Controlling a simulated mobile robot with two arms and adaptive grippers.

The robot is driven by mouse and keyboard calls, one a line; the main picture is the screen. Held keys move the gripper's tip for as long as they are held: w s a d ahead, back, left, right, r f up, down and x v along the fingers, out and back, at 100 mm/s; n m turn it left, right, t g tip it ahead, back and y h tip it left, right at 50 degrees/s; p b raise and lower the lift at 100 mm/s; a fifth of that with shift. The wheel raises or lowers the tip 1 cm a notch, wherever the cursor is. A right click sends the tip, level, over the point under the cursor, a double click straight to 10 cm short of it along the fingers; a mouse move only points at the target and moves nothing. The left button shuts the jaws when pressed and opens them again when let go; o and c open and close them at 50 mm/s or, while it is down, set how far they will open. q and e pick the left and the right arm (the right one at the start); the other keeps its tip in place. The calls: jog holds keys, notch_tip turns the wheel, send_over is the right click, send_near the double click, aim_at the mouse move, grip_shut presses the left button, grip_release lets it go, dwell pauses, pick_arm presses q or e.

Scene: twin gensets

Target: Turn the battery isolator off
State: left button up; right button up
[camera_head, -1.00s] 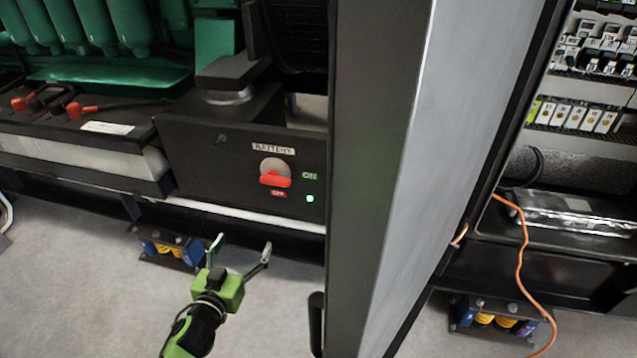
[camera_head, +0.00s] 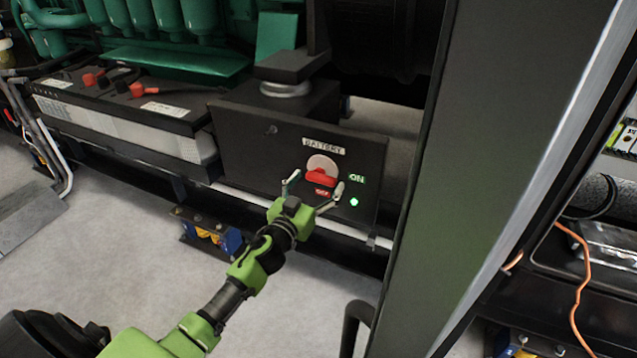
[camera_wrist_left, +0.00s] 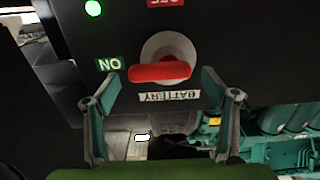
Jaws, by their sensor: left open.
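The battery isolator (camera_head: 321,165) is a pale round disc with a red handle (camera_head: 320,178) on a black box under a BATTERY label. The red handle lies about level, its one end toward the ON label (camera_head: 357,178) on the right; the OFF label (camera_head: 324,192) is below. A green lamp (camera_head: 354,202) is lit. My left gripper (camera_head: 316,181) is open in front of the isolator, its fingertips either side of the handle. In the left wrist view, which is upside down, the handle (camera_wrist_left: 160,72) lies between and beyond the open fingertips, apparently untouched. My right gripper is not in view.
A large grey panel edge (camera_head: 500,150) stands close on the right of the box. A battery (camera_head: 130,125) with red terminals sits to the left. A spring mount (camera_head: 205,232) is below on the floor. An orange cable (camera_head: 585,290) hangs at right.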

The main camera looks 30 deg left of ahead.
pick_arm(q)
jog(key=shift+w, duration=0.5)
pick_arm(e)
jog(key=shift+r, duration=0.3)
pick_arm(q)
jog(key=c, duration=1.1)
